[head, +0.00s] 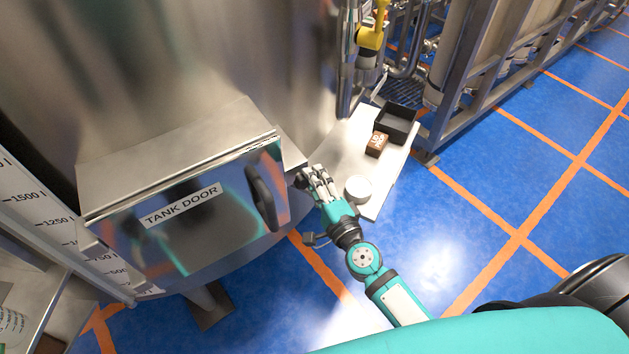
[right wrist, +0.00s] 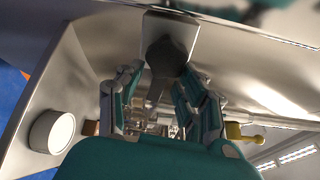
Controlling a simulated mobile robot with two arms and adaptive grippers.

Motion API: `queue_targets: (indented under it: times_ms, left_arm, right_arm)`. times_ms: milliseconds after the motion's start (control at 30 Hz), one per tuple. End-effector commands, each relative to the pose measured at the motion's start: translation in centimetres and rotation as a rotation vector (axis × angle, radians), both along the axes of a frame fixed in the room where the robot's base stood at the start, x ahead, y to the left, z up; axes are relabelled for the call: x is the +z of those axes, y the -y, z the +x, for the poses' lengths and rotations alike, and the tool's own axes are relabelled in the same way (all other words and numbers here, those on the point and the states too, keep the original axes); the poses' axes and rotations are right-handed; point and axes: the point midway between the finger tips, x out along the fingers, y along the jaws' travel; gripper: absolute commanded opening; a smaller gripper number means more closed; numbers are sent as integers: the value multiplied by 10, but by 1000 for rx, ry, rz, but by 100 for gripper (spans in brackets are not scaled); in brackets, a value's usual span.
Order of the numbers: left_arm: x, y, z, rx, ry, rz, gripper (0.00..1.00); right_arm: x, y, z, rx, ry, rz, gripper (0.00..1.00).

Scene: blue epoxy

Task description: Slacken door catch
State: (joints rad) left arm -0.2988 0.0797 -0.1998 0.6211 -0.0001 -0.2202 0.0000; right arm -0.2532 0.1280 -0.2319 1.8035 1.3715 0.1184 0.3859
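The tank door (head: 215,235) is a shiny metal panel labelled "TANK DOOR", and it looks closed. It has a black handle (head: 261,197) near its right edge. The door catch shows as a dark knob (head: 299,181) just right of the door, partly hidden by my fingers. In the right wrist view the dark knob (right wrist: 167,57) sits on a metal plate, ahead of and between my fingertips. My right gripper (head: 312,178) is open at the knob, with its fingers (right wrist: 160,82) spread to either side. I cannot tell whether they touch it. My left gripper is out of view.
A pale bench (head: 350,142) behind my right gripper holds a white round tub (head: 358,188), a brown box (head: 376,144) and a black tray (head: 398,122). A yellow-handled valve (head: 371,37) hangs above it. Blue floor (head: 450,240) to the right is clear.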

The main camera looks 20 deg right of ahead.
Motion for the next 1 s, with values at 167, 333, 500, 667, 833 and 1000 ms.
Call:
queue_targets:
  times_ms: [167, 333, 500, 667, 833, 1000]
  left_arm:
    - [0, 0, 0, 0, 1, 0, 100]
    - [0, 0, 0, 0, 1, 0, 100]
    - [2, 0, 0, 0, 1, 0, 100]
    - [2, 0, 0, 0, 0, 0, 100]
    - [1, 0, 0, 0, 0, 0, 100]
    - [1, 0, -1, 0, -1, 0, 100]
  right_arm:
    - [-1, 0, 0, 0, -2, 0, 11]
    - [-2, 0, -1, 2, -3, -6, 0]
    - [-1, 0, -1, 2, 15, -89, 0]
    - [-2, 0, -2, 2, 17, -104, 0]
    - [-3, 0, -2, 3, 15, -104, 39]
    - [-1, 0, -1, 2, 19, -102, 60]
